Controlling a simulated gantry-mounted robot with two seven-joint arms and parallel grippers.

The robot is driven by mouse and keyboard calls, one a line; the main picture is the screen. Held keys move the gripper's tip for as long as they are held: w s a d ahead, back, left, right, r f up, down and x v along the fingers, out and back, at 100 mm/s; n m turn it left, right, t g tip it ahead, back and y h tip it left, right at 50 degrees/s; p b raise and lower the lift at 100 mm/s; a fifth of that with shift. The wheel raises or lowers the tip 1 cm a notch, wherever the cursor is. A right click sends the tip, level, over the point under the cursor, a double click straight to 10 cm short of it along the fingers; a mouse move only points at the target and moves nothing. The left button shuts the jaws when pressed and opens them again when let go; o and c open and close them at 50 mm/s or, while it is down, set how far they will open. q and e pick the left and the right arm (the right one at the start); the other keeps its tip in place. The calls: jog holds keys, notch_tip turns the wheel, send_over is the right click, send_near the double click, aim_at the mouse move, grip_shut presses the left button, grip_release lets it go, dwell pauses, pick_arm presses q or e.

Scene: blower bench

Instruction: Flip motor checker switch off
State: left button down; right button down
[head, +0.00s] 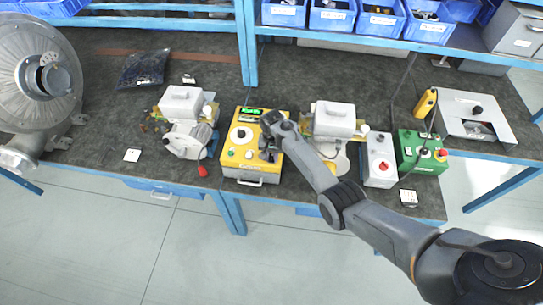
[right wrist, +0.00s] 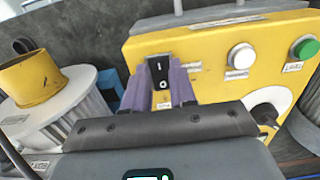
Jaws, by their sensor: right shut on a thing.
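The motor checker (head: 233,160) is a yellow box with a dial, a green display and buttons on top, standing mid-bench in the head view. In the right wrist view its yellow panel (right wrist: 215,58) fills the upper right. The black rocker switch (right wrist: 159,70) on that panel bears I and O marks; I cannot tell which side is pressed. My right gripper (head: 268,150) is over the checker's right side. In the wrist view its purple fingertips (right wrist: 168,84) straddle the switch, shut on it. My left gripper is not in view.
White-topped motor units (head: 182,103) stand on both sides of the checker. A grey box (head: 380,165) and a green box (head: 428,152) are to the right. A large metal blower (head: 25,110) is at far left. Blue bins (head: 333,17) line the shelf behind.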

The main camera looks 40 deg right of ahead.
jog(key=b, duration=0.1)
jog(key=g+y+b, duration=0.1)
jog(key=shift+w+d+f+y+b, duration=0.25)
jog(key=shift+f+y+b, duration=0.05)
jog(key=shift+b, duration=0.05)
jog(key=shift+r+g+b, duration=0.2)
jog(key=shift+g+b, duration=0.1)
jog(key=shift+g, duration=0.1)
jog(key=shift+r, duration=0.1)
jog(key=c, duration=0.9)
grip_release()
jog(key=shift+r, duration=0.5)
jog(key=v, duration=0.6)
jog(key=p+v, duration=0.1)
jog(key=v, duration=0.3)
jog(key=shift+d+f, duration=0.1)
jog(key=shift+d, duration=0.15)
